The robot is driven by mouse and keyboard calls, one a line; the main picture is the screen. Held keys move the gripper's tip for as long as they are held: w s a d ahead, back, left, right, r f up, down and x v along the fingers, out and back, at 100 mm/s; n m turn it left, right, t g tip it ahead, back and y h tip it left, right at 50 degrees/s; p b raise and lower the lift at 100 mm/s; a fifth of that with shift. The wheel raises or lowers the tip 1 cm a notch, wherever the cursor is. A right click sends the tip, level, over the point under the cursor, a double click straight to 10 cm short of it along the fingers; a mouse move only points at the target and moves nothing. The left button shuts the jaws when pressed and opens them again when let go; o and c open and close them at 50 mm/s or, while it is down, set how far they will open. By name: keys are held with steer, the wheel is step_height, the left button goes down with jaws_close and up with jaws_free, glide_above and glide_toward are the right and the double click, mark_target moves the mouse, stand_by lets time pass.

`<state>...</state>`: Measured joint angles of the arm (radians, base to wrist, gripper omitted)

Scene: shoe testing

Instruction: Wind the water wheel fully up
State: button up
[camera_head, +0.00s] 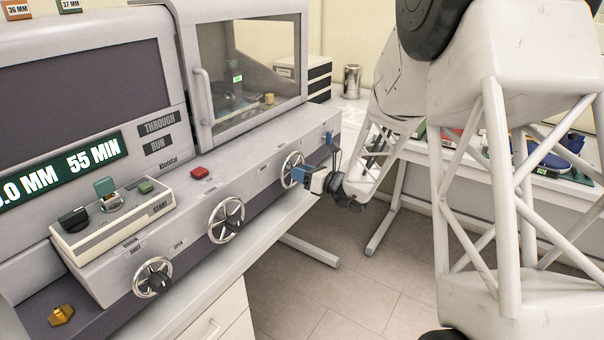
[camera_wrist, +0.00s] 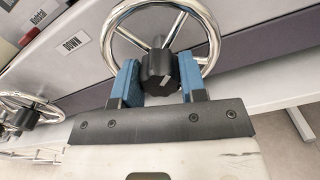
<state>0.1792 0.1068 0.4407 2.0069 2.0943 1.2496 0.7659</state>
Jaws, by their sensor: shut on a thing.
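The far handwheel (camera_head: 292,170), chrome-rimmed with spokes, is on the sloped front of the grey machine. In the wrist view its rim (camera_wrist: 207,30) curves above my fingers, and its black hub knob (camera_wrist: 157,70) sits between them. My gripper (camera_head: 314,157) has its two blue fingers shut on this knob, one on each side. A label beside this wheel reads DOWN (camera_wrist: 75,42). Other small labels near it are too small to read in the head view, so the word water is not legible. My arm comes in from the right.
The middle handwheel (camera_head: 226,220) and the near handwheel (camera_head: 152,278) are farther left along the front. A control box (camera_head: 112,215) and a red button (camera_head: 200,173) sit on the machine's ledge. The display (camera_head: 65,172) reads 55 MIN. Open floor lies below.

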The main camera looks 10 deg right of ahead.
steer(key=m, duration=0.4)
steer(key=shift+m, duration=0.3)
steer(key=m, duration=0.4)
steer(key=shift+m, duration=0.3)
steer(key=o, duration=0.9)
steer(key=shift+d, duration=0.15)
steer(key=shift+v, duration=3.8)
